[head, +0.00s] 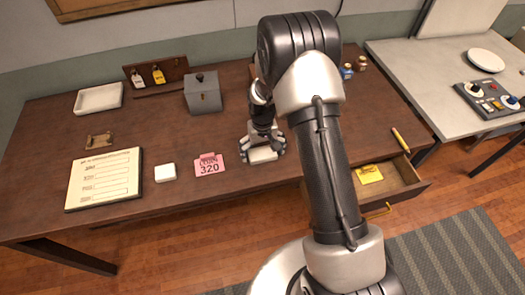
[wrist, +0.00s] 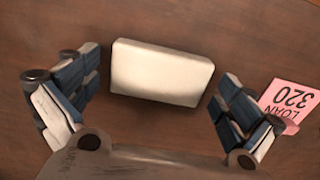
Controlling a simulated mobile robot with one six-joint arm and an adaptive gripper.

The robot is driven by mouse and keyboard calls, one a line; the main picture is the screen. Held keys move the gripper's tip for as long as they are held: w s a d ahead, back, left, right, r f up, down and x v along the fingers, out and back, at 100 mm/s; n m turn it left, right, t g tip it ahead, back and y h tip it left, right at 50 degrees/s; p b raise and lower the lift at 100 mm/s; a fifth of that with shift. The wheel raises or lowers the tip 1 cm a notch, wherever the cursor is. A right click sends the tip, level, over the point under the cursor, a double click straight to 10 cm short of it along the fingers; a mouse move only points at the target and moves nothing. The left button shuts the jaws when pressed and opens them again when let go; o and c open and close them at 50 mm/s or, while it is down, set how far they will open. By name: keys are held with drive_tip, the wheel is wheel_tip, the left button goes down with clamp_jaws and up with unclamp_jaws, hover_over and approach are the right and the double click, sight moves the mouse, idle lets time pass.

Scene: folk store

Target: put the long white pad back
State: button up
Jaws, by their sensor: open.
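A white oblong pad (wrist: 162,72) lies flat on the dark wooden desk. In the head view the white pad (head: 263,155) shows at my gripper (head: 262,147), partly hidden by it. My gripper is open over the pad, with one finger on each side in the wrist view (wrist: 155,80). A gap shows between the pad and each finger there, and I see no contact. A smaller, squarer white block (head: 165,172) lies further left on the desk, beside the form board.
A pink 320 tag (head: 209,165) lies just left of my gripper. A grey box (head: 203,93), a white tray (head: 99,98), a rack with small bottles (head: 156,75) and a form board (head: 104,179) are on the desk. An open drawer (head: 404,183) holds a yellow card (head: 368,174).

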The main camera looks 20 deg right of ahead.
drive_tip(key=shift+r, duration=0.1)
wheel_tip(320, 180, up, 12)
drive_tip(key=p, duration=0.3)
wheel_tip(320, 180, up, 11)
drive_tip(key=t, duration=0.1)
hover_over(262, 153)
drive_tip(key=s, duration=0.3)
drive_tip(key=s+r+t, duration=0.1)
drive_tip(key=s+r, duration=0.6)
drive_tip(key=s, duration=0.5)
drive_tip(key=s+r+t, duration=0.2)
drive_tip(key=s+r, duration=0.5)
drive_tip(key=s, duration=0.5)
drive_tip(key=shift+s+d+r+t, duration=0.15)
drive_tip(key=shift+s+t, duration=0.15)
drive_tip(key=shift+s, duration=0.1)
drive_tip(key=shift+b, duration=0.35)
